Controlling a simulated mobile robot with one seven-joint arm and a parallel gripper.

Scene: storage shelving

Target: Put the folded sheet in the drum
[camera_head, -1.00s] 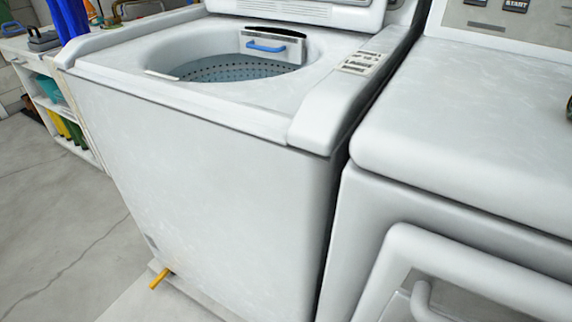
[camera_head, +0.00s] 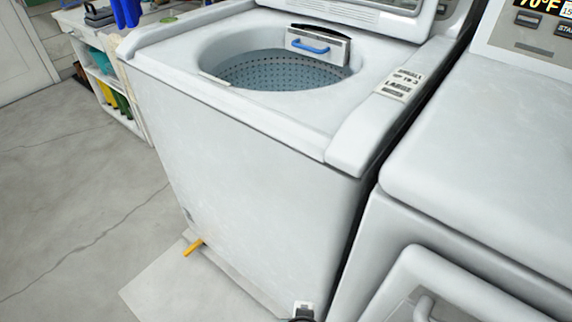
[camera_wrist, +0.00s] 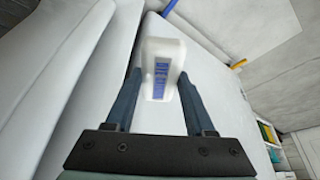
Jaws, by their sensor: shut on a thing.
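The drum (camera_head: 270,72) is the perforated grey-blue tub in the open top of the white washer (camera_head: 240,150). My gripper (camera_wrist: 157,88) shows in the wrist view with its two dark fingers on either side of a small white item with a blue printed panel (camera_wrist: 155,50), gripped between them. A small white and black bit of it shows at the bottom edge of the head view (camera_head: 303,310), low in front of the washer and well below the drum opening. I see no other folded sheet, and cannot tell whether the white item is it.
A second white machine (camera_head: 480,200) stands close on the right, with a narrow gap between. A yellow piece (camera_head: 193,247) sticks out at the washer's foot. A shelf (camera_head: 118,95) with bottles stands at the left. The floor at left is clear.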

